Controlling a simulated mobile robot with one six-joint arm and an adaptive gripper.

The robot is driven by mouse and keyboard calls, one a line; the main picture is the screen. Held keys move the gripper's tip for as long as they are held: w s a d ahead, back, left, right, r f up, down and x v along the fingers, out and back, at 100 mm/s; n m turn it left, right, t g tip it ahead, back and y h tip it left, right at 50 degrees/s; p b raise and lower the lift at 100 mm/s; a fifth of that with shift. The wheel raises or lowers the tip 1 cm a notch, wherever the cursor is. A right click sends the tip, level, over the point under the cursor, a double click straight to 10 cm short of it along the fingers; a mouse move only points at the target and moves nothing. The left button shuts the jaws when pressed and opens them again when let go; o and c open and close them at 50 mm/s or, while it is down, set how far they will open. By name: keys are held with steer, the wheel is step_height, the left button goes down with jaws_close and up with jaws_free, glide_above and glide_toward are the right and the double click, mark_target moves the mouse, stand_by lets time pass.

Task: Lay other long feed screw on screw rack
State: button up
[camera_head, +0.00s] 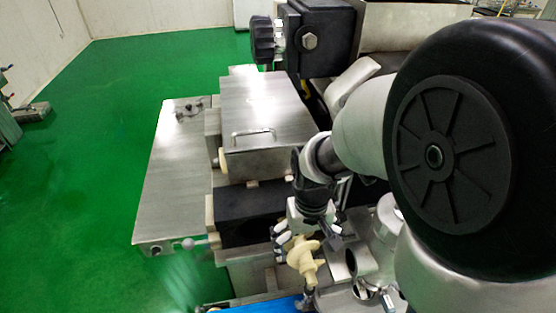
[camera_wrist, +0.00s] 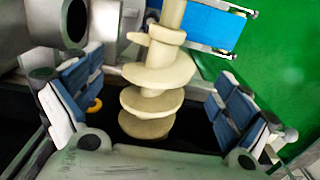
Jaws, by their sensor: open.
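A cream long feed screw (camera_head: 303,259) shows at the lower middle of the head view, just beyond the tip of my gripper (camera_head: 292,229). In the wrist view the feed screw (camera_wrist: 155,78) lies between the two blue-padded fingers of my gripper (camera_wrist: 158,100). The fingers are spread wide, with a gap on each side of the screw, and neither touches it. Its thin shaft runs up out of the picture, and several round flights show below. I cannot make out the screw rack or a second long screw in either view.
A blue belt (camera_wrist: 205,28) lies beyond the screw; metal pipe mouths (camera_wrist: 72,20) stand close at the left finger. In the head view a steel box with a handle (camera_head: 265,110) and a steel side table (camera_head: 170,180) stand left. Green floor (camera_head: 130,80) is open beyond.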

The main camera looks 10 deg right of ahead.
step_height(320, 180, down, 5)
steer(key=shift+b, duration=0.3)
steer(key=shift+c, duration=0.4)
steer(key=c, duration=1.5)
